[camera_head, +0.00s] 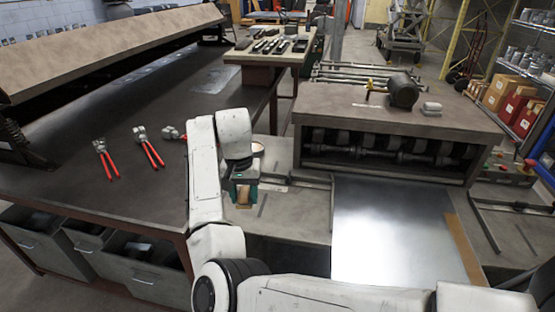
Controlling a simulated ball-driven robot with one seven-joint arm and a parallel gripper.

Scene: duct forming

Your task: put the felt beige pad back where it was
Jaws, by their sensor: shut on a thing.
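My gripper (243,194) hangs down near the middle of the view, in front of the grey machine bed, with the arm curving over from below. It is shut on a small beige-brown piece, the felt beige pad (243,197), seen between its teal-green fingers. The gripper hides part of the pad, and I cannot tell its full shape. The pad appears held above the bed surface (285,222); the exact gap cannot be told. A small round beige-topped item (258,148) shows just behind the gripper.
Red-handled pliers (148,150) and similar tools (105,160) lie on the dark bench (70,190) to the left. A shiny metal sheet (385,230) lies to the right, before a roller machine (395,130). A tool table (270,55) stands behind.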

